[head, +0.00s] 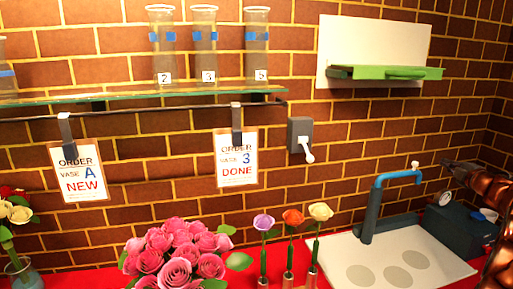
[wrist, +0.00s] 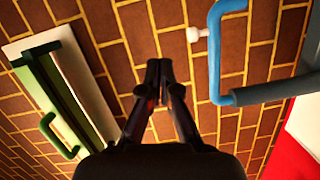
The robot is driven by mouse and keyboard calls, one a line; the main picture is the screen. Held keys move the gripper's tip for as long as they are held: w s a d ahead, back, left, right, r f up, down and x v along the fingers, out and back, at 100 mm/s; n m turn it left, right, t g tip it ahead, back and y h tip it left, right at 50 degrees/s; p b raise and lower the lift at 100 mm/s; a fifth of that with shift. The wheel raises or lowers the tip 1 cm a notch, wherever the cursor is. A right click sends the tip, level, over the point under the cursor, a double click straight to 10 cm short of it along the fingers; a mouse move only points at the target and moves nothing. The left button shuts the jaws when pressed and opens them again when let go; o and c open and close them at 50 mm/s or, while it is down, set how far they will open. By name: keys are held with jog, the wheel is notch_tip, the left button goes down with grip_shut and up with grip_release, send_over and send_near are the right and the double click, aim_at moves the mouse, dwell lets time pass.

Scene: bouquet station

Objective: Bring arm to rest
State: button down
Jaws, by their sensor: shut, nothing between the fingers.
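My gripper (wrist: 158,70) is shut and empty in the wrist view, its two dark fingers meeting in front of the brick wall. In the head view the tip of my arm (head: 450,165) comes in from the right edge, dark and copper-coloured, above the dark box with a gauge. The gripper appears apart from everything around it. Most of the arm is outside the head view.
A blue tap (head: 395,176) stands close left of my arm above a white board (head: 400,262). A green folding shelf (head: 385,72) is on the wall. Pink roses (head: 178,250), single flowers (head: 291,218) and a glass shelf (head: 130,98) with numbered vases are further left.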

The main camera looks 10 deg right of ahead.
jog(key=w+a+r+m+g+h, duration=0.1)
jog(key=a+r+m+g+h, duration=0.4)
jog(key=a+m, duration=0.7)
jog(key=s+a+f+m+g+y, duration=0.1)
jog(key=s+a+f+g, duration=0.3)
jog(key=s+a, duration=0.55)
jog(key=s+a+f+m+g+y, duration=0.1)
jog(key=s+a+f+g+y, duration=0.1)
jog(key=s+a+f, duration=0.75)
jog(key=s+a+f+m+g+y, duration=0.15)
jog(key=s+a, duration=0.35)
jog(key=a, duration=0.8)
jog(key=s+a+f+g+y, duration=0.1)
jog(key=s+a+f+g, duration=0.2)
jog(key=s+a, duration=0.4)
jog(key=s+a+f+n+g+y, duration=0.1)
jog(key=s+a+f+g+y, duration=0.1)
jog(key=s+a, duration=0.6)
jog(key=s+f+g, duration=0.1)
jog(key=s, duration=0.6)
jog(key=shift+s+a+f, duration=0.15)
jog(key=shift+f, duration=0.05)
jog(key=shift+g, duration=0.25)
